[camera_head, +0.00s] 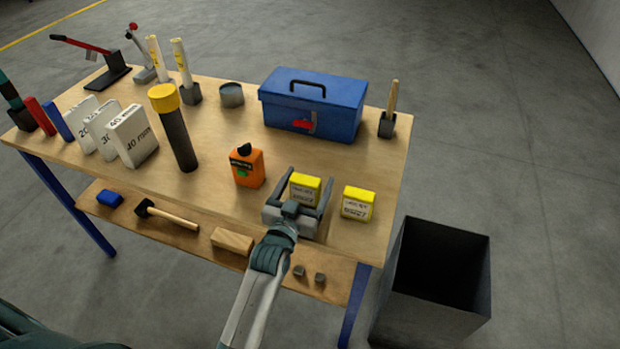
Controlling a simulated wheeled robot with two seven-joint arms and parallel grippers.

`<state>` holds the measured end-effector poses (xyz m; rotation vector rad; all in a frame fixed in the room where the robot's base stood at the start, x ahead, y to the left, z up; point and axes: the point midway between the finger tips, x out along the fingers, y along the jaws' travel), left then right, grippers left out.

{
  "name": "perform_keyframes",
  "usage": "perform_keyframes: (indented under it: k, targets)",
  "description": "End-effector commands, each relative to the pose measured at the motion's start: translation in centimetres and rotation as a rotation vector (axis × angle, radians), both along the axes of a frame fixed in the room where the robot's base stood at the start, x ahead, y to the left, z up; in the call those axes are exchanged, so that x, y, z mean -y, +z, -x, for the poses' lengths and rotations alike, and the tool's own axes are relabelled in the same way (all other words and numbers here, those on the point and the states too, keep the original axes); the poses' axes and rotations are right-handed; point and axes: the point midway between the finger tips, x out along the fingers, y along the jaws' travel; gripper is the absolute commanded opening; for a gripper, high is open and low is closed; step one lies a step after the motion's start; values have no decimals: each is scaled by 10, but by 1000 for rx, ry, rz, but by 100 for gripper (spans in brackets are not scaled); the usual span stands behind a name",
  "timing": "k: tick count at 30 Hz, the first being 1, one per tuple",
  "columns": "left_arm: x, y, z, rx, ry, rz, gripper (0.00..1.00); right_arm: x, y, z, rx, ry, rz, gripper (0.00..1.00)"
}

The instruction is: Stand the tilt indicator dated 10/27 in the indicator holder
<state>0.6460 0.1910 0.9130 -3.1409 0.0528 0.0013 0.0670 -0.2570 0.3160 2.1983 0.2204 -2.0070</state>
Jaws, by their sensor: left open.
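Two yellow-topped blocks with printed pale labels stand near the table's front right: one (304,190) between my gripper's fingers, the other (358,203) just to its right. They look like the tilt indicators, but their dates are too small to read. My left gripper (310,178) is open, with a finger on each side of the first block; I cannot tell whether the fingers touch it. I cannot make out for sure which thing is the indicator holder. My right gripper is not in view.
An orange bottle (248,166) stands left of the gripper, and a blue toolbox (313,103) behind it. A yellow-capped dark cylinder (176,135) and white numbered boxes (132,135) stand further left. A dark bin (435,285) stands on the floor at right.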

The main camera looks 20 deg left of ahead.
Motion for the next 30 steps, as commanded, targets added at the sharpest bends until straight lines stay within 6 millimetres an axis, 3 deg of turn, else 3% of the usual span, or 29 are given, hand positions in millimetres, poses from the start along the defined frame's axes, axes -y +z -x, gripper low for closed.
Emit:
perform_keyframes:
  k: [15, 22, 30]
  targets:
    - [-3, -2, 86, -2, -1, 0, 77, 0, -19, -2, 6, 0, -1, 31]
    - [-3, 0, 101, 0, 0, 0, 77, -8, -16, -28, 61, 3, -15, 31]
    - [-3, 0, 102, 0, 0, 0, 77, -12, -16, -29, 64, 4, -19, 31]
